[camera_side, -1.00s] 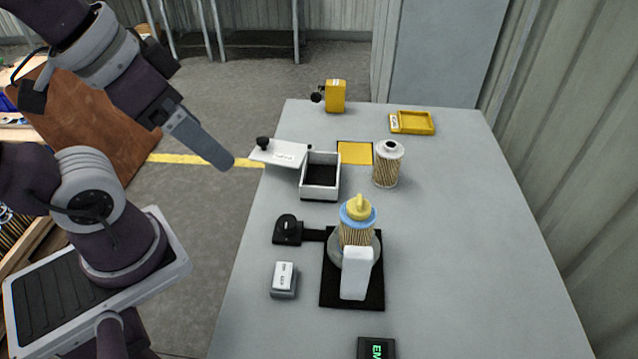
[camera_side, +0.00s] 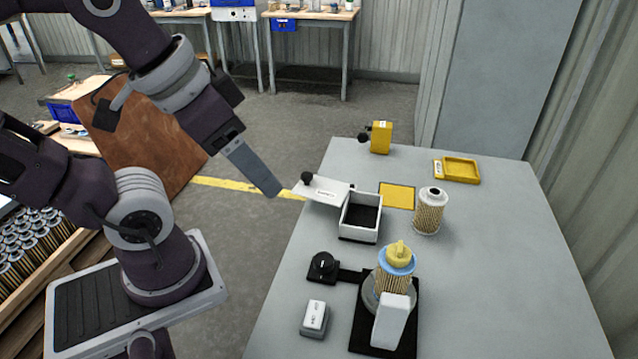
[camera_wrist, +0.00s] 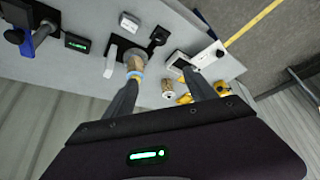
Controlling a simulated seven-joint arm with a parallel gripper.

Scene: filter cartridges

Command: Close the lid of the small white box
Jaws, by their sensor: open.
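The small white box (camera_side: 344,217) stands on the grey table in the side view, open at the top with a dark interior. Its white lid (camera_side: 335,195), with a black knob and a label, is swung out to the left of the box. Box (camera_wrist: 167,65) and lid (camera_wrist: 205,58) also show in the wrist view, close to the right finger, which may hide part of the box. My gripper (camera_side: 273,191) hangs left of the lid and its knob, apart from them in the picture. In the wrist view my gripper (camera_wrist: 160,76) has its fingers spread with nothing held.
Right of the box stands a pleated filter cartridge (camera_side: 430,211). In front is a yellow-capped cartridge (camera_side: 397,262) on a black base. A yellow block (camera_side: 381,138) and yellow tray (camera_side: 460,170) are at the back. A small grey-white box (camera_side: 314,317) is at front left. The table's right side is clear.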

